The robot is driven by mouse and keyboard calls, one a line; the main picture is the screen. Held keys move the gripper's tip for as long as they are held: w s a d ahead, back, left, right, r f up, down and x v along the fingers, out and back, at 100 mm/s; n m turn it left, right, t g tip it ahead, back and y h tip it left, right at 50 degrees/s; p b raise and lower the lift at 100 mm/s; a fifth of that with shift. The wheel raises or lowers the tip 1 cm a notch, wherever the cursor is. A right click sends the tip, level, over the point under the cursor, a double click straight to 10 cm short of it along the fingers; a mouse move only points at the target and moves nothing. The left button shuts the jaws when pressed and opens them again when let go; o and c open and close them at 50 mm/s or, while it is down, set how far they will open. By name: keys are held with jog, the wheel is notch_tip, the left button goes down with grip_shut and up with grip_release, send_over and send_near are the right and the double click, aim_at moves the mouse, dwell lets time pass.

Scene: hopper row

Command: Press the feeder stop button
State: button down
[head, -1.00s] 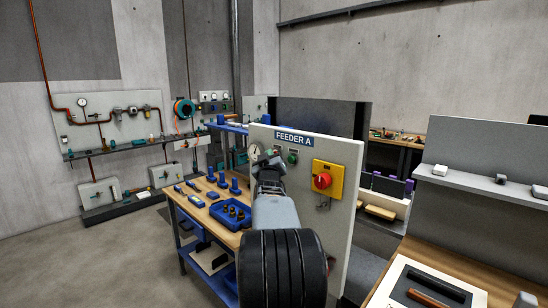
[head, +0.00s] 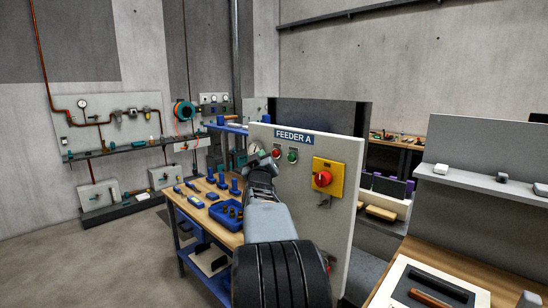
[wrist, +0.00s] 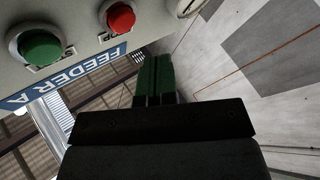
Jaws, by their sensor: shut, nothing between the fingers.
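The pale FEEDER A panel (head: 342,224) stands upright in front of me. It carries a red push button (head: 277,154) and, to its right, a green push button (head: 293,156). In the wrist view, the picture is turned over: the red button (wrist: 120,18) is at the top and the green button (wrist: 41,48) at upper left. My gripper (head: 261,163) is in front of the panel, just left of and below the red button. In the wrist view my gripper (wrist: 155,60) has its fingers together and empty, apart from both buttons.
A red rotary switch (head: 322,179) sits on a yellow plate right of the buttons. A round gauge (head: 254,150) is at the panel's left, partly behind my gripper. A workbench (head: 182,202) with blue parts stands left, and another bench (head: 450,252) right.

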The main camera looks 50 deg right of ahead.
jog(key=shift+w+a, duration=0.1)
jog(key=shift+a, duration=1.4)
jog(key=w+a+f+g+y, duration=0.25)
jog(key=f+y, duration=0.45)
jog(key=f, duration=0.5)
jog(key=s+a+f+g+y, duration=0.1)
jog(key=s+a+f+y, duration=0.1)
jog(key=a+f+y, duration=0.3)
jog(key=s+a+f+g, duration=0.1)
jog(key=s+a+f, duration=0.15)
jog(key=a, duration=0.45)
jog(key=s+a+f+n+g+y, duration=0.1)
jog(key=s+a, duration=0.4)
jog(key=a, duration=0.2)
jog(key=s+a+f+n+g+y+p, duration=0.1)
jog(key=s+a, duration=0.3)
jog(key=a, duration=0.4)
jog(key=s+a+f+n+g+y+p, duration=0.1)
jog(key=s+a+f+n+g+y, duration=0.1)
jog(key=s+a, duration=0.3)
jog(key=a+f+g, duration=0.1)
jog(key=a, duration=0.2)
jog(key=shift+s+a+f+n+y, duration=0.2)
jog(key=shift+s+n+y, duration=0.1)
jog(key=shift+n, duration=0.1)
